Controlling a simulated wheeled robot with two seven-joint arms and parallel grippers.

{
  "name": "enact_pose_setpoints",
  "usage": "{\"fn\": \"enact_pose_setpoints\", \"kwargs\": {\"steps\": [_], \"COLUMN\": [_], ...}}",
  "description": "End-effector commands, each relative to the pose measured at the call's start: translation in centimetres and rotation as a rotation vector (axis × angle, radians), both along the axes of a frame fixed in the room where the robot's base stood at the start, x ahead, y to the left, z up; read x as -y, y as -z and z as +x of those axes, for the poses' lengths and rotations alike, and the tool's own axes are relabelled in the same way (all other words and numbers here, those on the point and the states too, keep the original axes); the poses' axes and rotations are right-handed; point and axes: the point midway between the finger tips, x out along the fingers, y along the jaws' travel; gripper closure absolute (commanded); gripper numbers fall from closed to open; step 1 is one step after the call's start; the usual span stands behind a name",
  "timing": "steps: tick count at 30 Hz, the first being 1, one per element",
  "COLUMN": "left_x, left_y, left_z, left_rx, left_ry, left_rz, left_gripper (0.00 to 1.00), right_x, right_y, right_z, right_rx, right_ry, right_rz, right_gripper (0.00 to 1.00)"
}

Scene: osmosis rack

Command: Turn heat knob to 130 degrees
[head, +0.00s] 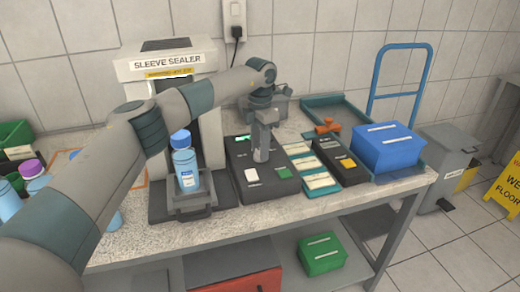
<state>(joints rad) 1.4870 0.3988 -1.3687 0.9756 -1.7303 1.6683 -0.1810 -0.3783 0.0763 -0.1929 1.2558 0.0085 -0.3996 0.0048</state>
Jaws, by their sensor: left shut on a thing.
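My left arm reaches across from the left. Its gripper (262,155) points down onto a dark control box (238,158) in the middle of the bench. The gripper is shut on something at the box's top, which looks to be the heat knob. The fingers hide the knob, so its angle and any scale marks cannot be read. The box also carries a small green display (243,138), a white patch (251,174) and a green patch (284,173). My right gripper is not in view.
A sleeve sealer (166,62) with a blue-capped bottle (186,168) in front stands left of the box. Right of it are pale strips (308,166), a dark box with a yellow patch (346,163) and a blue box (388,148). Bottles crowd the left edge.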

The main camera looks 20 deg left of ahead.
Motion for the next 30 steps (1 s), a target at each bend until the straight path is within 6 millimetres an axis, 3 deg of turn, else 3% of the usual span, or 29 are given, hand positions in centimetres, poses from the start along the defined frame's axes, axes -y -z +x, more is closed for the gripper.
{"fn": "enact_pose_setpoints", "kwargs": {"steps": [11, 26, 27, 29, 30], "left_x": [0.0, 0.0, 0.0, 0.0, 0.0], "left_y": [-0.1, -0.2, -0.2, -0.2, -0.2], "left_z": [0.1, 0.1, 0.1, 0.1, 0.1], "left_rx": [0.005, 0.005, 0.005, 0.005, 0.004], "left_ry": [0.204, 0.235, 0.235, 0.235, 0.235], "left_rz": [-0.002, -0.002, -0.002, -0.002, -0.002], "left_gripper": [0.9, 0.9, 0.63, 0.48, 0.48], "right_x": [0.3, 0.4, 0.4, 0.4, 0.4], "right_y": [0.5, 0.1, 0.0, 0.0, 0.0], "right_z": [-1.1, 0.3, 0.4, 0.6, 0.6], "right_rx": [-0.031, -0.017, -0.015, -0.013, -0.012], "right_ry": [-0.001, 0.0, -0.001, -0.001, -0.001], "right_rz": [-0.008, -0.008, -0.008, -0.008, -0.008], "right_gripper": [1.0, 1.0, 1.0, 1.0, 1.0]}}
